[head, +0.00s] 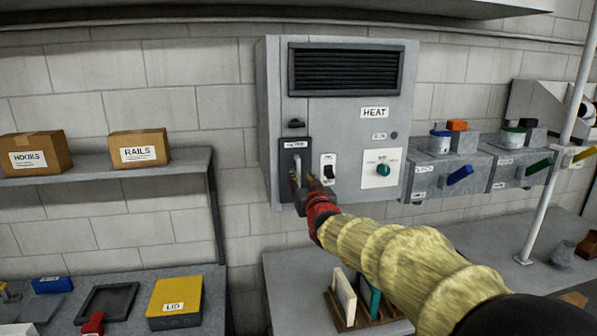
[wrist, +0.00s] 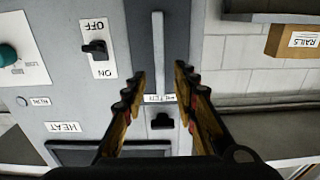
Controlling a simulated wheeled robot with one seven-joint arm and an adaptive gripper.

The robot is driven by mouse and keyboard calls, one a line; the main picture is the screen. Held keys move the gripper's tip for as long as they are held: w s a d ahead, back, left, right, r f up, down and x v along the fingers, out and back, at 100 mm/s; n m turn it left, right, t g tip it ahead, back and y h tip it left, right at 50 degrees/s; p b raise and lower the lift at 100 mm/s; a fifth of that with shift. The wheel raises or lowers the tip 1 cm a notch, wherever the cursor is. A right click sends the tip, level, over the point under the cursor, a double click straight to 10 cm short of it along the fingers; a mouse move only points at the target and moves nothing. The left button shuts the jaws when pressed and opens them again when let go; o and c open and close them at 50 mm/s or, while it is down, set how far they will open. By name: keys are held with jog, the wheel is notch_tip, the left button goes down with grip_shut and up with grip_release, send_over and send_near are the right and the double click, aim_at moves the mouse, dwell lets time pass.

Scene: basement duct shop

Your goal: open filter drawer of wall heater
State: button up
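The grey wall heater (head: 341,135) hangs on the block wall, with a black louvre at its top. Its filter drawer (head: 288,150) is a dark, narrow upright panel at the lower left and looks shut. A pale upright bar handle (head: 297,166) is on it, partly hidden by my gripper (head: 303,183). In the wrist view, which is upside down, the handle (wrist: 158,45) runs between the two fingers of my gripper (wrist: 160,76). The fingers are apart, with gaps visible on both sides of the bar. The drawer's label (wrist: 158,98) shows too.
Right of the drawer are an on/off switch (head: 329,171) and a green knob (head: 383,170). A black latch-like piece (wrist: 161,121) sits near the drawer label. A shelf with cartons (head: 138,148) is at left; blue-handled (head: 460,175) and green-handled bins are at right.

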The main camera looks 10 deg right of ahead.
aim_at(299, 173)
jog(key=shift+w+p, duration=0.55)
jog(key=shift+w, duration=2.15)
jog(key=shift+c, duration=1)
grip_shut()
